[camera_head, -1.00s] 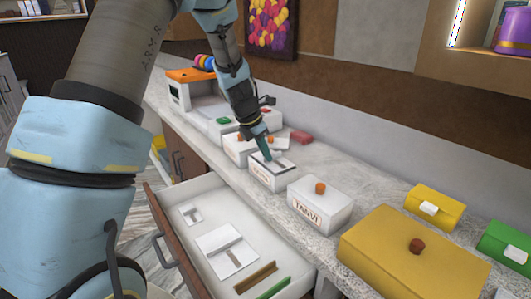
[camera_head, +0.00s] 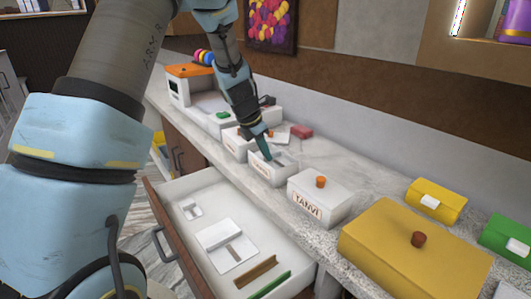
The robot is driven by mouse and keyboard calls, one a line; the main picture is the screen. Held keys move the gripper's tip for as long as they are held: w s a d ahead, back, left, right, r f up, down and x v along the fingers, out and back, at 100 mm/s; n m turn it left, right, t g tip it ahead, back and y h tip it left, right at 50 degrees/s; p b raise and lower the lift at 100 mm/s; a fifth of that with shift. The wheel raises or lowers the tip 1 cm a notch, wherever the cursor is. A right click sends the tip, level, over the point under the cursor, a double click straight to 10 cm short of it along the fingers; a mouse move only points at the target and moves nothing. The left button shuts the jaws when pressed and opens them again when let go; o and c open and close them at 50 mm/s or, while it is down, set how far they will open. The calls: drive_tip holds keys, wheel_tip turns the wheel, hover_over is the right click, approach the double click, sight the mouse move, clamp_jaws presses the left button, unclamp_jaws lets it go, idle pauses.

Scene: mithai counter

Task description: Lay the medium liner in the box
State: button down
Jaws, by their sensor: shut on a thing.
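My gripper (camera_head: 266,153) points down at a small open white box (camera_head: 263,177) with a lettered front, in the middle of the counter. It is shut on the medium liner (camera_head: 279,161), a pale piece that shows only in part at the box's mouth. The liner appears to be within the rim; whether it touches the box floor is hidden by the front wall and my fingers.
A white box labelled TANVI (camera_head: 318,199) with an orange knob stands close to the right. A large yellow box (camera_head: 410,258) is nearer.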

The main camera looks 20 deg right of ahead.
sight(266, 161)
drive_tip(key=shift+f, duration=0.2)
drive_tip(key=shift+f+b, duration=0.7)
drive_tip(key=shift+f, duration=0.3)
drive_tip(key=shift+f, duration=0.6)
drive_tip(key=shift+r, duration=0.1)
drive_tip(key=c, duration=0.9)
unclamp_jaws()
drive_tip(key=shift+c, duration=0.2)
